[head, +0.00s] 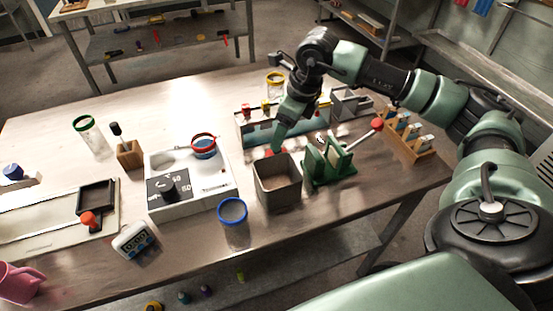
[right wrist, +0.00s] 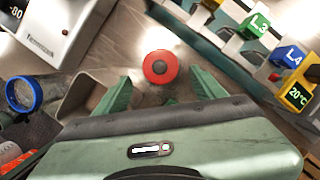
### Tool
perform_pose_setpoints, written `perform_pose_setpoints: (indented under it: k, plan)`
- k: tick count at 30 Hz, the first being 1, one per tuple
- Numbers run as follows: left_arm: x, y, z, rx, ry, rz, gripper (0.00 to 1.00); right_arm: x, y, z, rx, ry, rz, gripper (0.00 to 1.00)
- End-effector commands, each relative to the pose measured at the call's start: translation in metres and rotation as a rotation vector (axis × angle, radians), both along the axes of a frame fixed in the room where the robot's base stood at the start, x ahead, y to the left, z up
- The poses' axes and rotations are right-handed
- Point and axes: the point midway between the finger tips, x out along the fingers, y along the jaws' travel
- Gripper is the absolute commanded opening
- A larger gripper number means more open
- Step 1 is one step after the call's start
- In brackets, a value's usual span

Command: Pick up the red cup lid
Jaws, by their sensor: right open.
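The red cup lid (right wrist: 160,67) is a round red disc with a darker round centre. In the right wrist view it lies on the wooden table just ahead of and between my two green fingers. My right gripper (right wrist: 159,88) is open and empty, with the lid not gripped. In the head view my right gripper (head: 277,142) points down behind the grey open bin (head: 277,186), and only a bit of red shows by its tips. My left gripper is not in view.
The grey bin stands close to the gripper, also in the right wrist view (right wrist: 92,92). A rack with coloured labelled tags (right wrist: 225,45) is close on the other side. A green stand (head: 330,165), a white bath (head: 192,183) and a blue-rimmed cup (head: 233,215) are nearby.

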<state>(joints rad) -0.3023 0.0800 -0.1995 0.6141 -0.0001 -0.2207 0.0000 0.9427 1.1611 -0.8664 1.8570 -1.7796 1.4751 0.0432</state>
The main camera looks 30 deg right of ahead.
Motion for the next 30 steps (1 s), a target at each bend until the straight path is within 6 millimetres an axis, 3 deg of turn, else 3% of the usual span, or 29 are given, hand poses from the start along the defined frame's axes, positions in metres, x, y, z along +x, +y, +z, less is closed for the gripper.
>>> perform_pose_setpoints:
  k: [18, 26, 30]
  plan:
    - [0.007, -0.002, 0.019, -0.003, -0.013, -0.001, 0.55, 0.016, 0.011, -0.07, 0.0, 0.003, 0.001, 0.7]
    - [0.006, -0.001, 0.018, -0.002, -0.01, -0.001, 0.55, 0.017, 0.011, -0.074, -0.001, 0.001, 0.0, 0.7]
    - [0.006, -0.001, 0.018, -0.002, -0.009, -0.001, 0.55, 0.017, 0.011, -0.073, -0.001, 0.001, 0.0, 0.31]
